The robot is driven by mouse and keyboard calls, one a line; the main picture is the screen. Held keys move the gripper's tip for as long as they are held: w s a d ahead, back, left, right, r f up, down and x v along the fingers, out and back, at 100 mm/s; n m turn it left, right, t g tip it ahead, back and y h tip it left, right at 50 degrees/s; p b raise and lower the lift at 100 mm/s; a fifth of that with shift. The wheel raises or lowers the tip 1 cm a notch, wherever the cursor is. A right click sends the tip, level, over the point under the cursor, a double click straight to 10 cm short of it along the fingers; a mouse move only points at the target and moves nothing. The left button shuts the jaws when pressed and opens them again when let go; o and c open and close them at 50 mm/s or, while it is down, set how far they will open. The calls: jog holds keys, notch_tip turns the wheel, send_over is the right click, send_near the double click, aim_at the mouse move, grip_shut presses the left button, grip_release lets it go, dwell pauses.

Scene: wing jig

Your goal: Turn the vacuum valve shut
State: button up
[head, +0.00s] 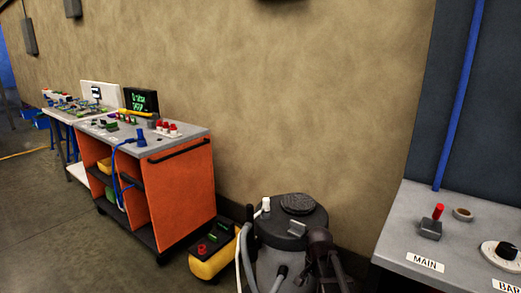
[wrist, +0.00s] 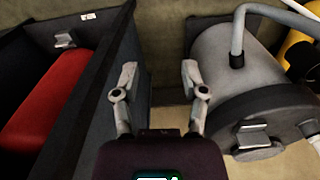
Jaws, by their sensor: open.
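No part labelled as the vacuum valve is readable. In the head view, a small dark valve-like block with an upright red handle (head: 438,212) stands on the grey bench at right, beside a label reading MAIN. A round dial with a black knob (head: 503,252) is at the right edge, above a cut-off label starting BAR. I cannot tell whether either is the vacuum valve. In the wrist view, my gripper (wrist: 160,97) is open and empty, its two fingers apart. It is between a dark cabinet and a grey drum, with neither handle nor dial in that view.
The grey drum (head: 277,262) with hoses stands on the floor beside the bench (head: 400,235); it also shows in the wrist view (wrist: 214,68). The dark cabinet (wrist: 95,95) holds a red object (wrist: 50,115). A yellow box (head: 210,262) and an orange cart (head: 180,185) stand left.

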jog(key=s+f+n+b, duration=0.3)
jog(key=s+n, duration=0.5)
jog(key=s, duration=0.1)
notch_tip(320, 180, up, 20)
jog(key=p, duration=2)
jog(key=shift+f, duration=0.15)
jog(key=shift+s, duration=0.1)
